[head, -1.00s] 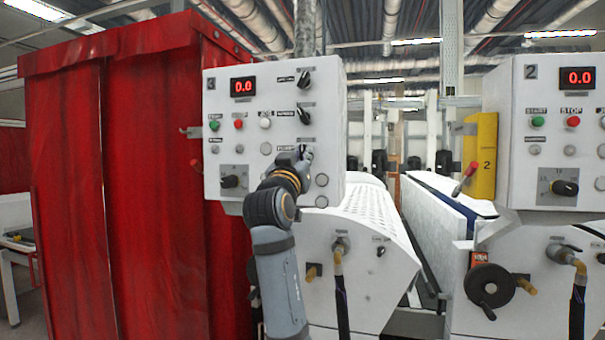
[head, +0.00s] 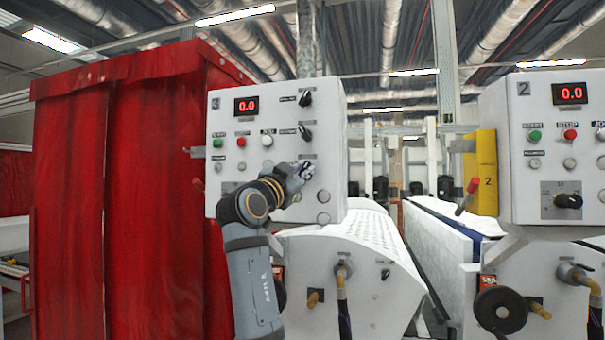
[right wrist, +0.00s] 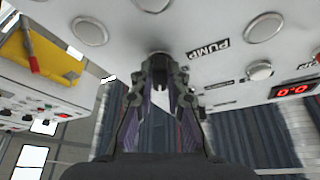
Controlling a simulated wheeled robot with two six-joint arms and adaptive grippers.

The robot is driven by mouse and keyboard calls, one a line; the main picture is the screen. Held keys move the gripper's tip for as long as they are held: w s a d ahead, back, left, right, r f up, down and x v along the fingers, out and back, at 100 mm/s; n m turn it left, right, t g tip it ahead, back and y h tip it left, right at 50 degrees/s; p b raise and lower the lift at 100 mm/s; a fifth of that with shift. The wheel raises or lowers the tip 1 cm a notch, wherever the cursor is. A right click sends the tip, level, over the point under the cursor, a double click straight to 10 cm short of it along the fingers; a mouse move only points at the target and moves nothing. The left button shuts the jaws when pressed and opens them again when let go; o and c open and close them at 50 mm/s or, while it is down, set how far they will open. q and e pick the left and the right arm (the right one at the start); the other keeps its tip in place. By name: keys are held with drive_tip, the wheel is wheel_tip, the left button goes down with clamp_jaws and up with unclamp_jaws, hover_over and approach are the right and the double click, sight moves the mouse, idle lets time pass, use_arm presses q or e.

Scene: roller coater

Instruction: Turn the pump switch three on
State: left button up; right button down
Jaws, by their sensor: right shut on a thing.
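The white control panel marked 3 (head: 226,170) stands in the middle left of the head view, with a red 0.0 display (head: 246,106). My right gripper (head: 305,171) is at the panel's lower right, in line below two black rotary switches. In the right wrist view my right gripper (right wrist: 159,66) is shut on the pump switch (right wrist: 157,57), beside the PUMP label (right wrist: 208,50). The fingers cover most of the switch, so its exact angle is hard to tell. My left gripper is not in view.
Black rotary switches, upper (head: 305,98) and middle (head: 305,132), sit just above my gripper. Green (head: 217,143) and red (head: 241,142) buttons are to the left. A red curtain (head: 130,200) hangs left of the panel. Panel 2 (head: 520,190) is at the right.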

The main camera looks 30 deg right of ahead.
idle(0.3)
drive_tip(key=c, duration=1.3)
unclamp_jaws()
drive_tip(key=shift+c, duration=0.2)
drive_tip(key=v, duration=0.7)
drive_tip(key=shift+a, duration=0.25)
drive_tip(key=shift+f, duration=0.1)
